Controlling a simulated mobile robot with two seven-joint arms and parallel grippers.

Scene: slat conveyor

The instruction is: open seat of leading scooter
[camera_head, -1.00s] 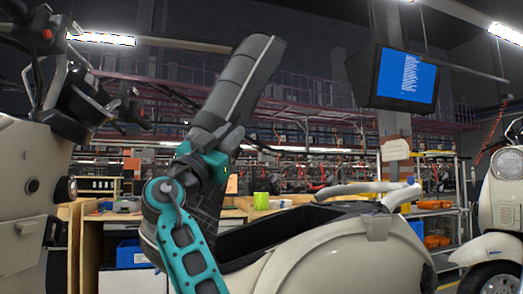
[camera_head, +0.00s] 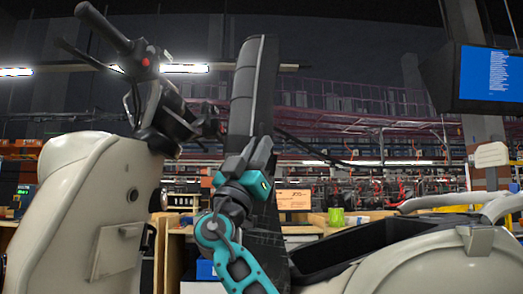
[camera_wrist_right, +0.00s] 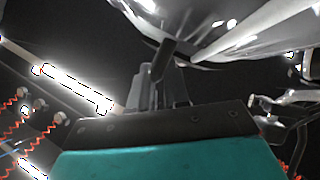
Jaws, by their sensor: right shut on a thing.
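The cream scooter shows in the head view, with its front shield (camera_head: 75,210) at left and rear body (camera_head: 465,265) at right. Its long dark seat (camera_head: 251,85) stands nearly upright between them. The dark compartment (camera_head: 350,250) right of the seat is open on top. My right gripper (camera_head: 240,160), on a teal wrist, is shut on the seat's left side, low on the seat. In the right wrist view, its dark fingers (camera_wrist_right: 163,75) reach up toward a pale glossy surface; the grip itself is unclear there. My left gripper is out of view.
The scooter's handlebar (camera_head: 150,65) rises close to the left of the seat. A grab rail (camera_head: 440,201) runs over the scooter's rear. A monitor (camera_head: 488,75) hangs at upper right. Workbenches and a green cup (camera_head: 336,217) stand behind.

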